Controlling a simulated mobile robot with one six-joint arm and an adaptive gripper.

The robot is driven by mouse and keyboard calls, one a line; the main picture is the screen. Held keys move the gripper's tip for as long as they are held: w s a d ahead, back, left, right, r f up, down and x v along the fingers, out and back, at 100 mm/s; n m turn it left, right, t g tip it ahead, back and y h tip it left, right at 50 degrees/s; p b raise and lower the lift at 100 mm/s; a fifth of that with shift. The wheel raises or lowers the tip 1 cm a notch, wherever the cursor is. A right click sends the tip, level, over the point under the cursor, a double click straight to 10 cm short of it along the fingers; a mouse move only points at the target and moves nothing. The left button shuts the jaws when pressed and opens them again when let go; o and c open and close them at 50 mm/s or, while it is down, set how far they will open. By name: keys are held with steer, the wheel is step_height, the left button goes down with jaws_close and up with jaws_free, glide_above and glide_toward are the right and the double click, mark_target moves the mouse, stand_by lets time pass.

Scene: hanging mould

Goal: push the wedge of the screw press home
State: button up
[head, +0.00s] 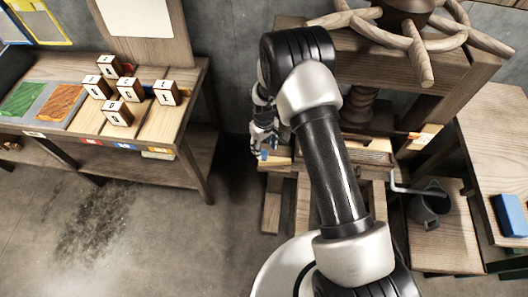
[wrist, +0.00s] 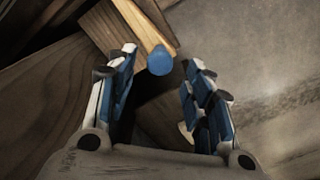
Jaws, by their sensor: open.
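The wooden screw press (head: 455,75) stands at the upper right in the head view, with its thick screw (head: 360,105) upright below the spoked wheel. What looks like the wedge (wrist: 142,25) is a pale wooden bar with a round blue end in the wrist view. Its blue end (head: 264,155) also shows small beside the press in the head view. My gripper (wrist: 162,78) is open, its fingers to either side of the blue end. I cannot tell whether they touch it. My arm hides part of the press.
A workbench (head: 185,140) at left holds several lettered blocks (head: 118,113). A side table (head: 495,130) at right carries a blue block (head: 510,215). A dark pot (head: 428,205) stands on a low board right of my arm. The floor between bench and press is clear.

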mark_target(264, 152)
steer(key=shift+f, duration=1.6)
jaws_close()
